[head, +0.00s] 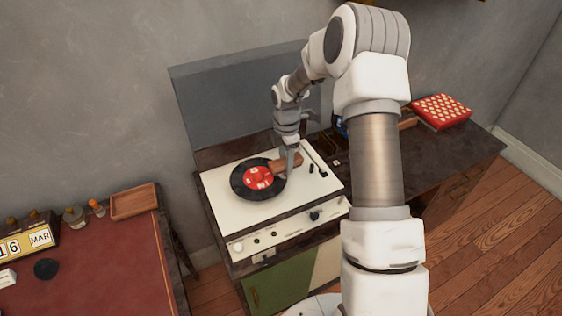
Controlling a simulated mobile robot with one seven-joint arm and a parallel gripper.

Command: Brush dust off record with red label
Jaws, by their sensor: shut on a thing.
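The black record with the red label (240,186) lies flat on the cream record player (222,206). My gripper (290,163) points down over the right edge of the record. It is shut on a brown, block-shaped brush (283,166). The brush is at the record's upper right side, next to the red label. I cannot tell whether its underside touches the record. Any dust on the record is too small to see.
The player's grey lid (225,105) stands open behind it. A red patterned box (441,110) lies at the right on the dark cabinet. At the left, a red-topped desk (110,260) holds a wooden tray (134,202), small bottles and a calendar (28,240).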

